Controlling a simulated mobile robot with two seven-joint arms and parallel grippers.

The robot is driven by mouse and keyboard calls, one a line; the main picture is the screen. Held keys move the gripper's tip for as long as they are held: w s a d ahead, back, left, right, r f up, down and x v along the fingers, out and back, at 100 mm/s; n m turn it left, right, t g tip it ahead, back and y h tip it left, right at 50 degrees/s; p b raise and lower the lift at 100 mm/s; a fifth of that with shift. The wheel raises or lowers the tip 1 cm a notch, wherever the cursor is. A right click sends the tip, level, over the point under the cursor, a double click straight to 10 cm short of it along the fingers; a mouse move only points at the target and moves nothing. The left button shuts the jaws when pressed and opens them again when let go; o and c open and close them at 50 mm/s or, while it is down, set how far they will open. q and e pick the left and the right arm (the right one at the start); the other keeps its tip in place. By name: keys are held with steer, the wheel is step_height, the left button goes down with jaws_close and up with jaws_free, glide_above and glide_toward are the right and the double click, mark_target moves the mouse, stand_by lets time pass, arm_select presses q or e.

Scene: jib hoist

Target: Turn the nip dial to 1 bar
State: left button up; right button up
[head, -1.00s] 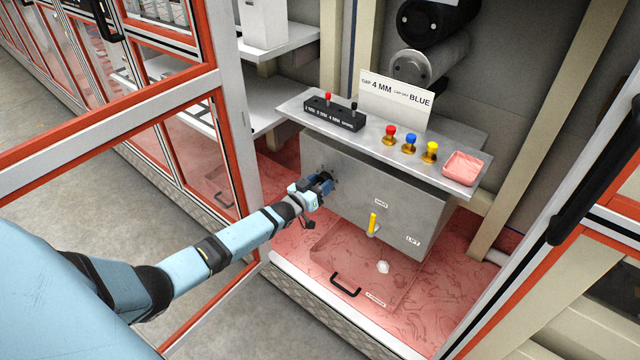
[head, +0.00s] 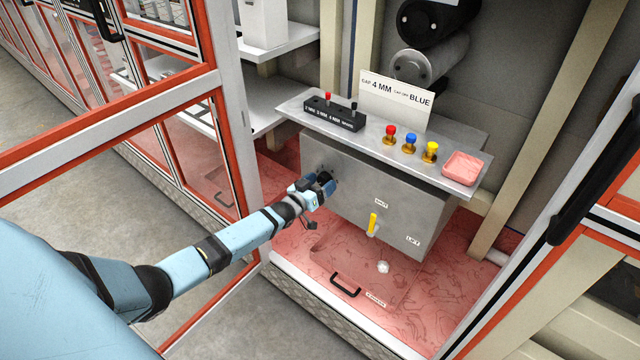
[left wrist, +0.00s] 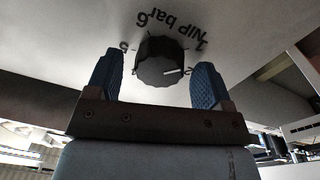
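The nip dial is a black knob (left wrist: 160,62) on the grey panel, seen close in the left wrist view. Its white mark points to the right, towards the figure 2. The lettering "NIP bar" and the figures 1, 2, 5 and 6 appear upside down around it. My left gripper (left wrist: 157,82) is open, its two blue fingers on either side of the dial with a visible gap on each side. In the head view the left gripper (head: 325,186) is at the left part of the grey box front (head: 348,190) and largely hides the dial. My right gripper is not in view.
A yellow lever (head: 373,223) sticks out of the box front. An orange-framed door (head: 222,150) stands left.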

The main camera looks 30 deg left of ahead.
arm_select(q)
steer(key=shift+s, duration=0.1)
steer(key=s+a+p, duration=0.1)
steer(key=s, duration=1.2)
steer(key=shift+s+a+f+p, duration=0.25)
steer(key=shift+a+p, duration=0.05)
steer(key=shift+a, duration=0.1)
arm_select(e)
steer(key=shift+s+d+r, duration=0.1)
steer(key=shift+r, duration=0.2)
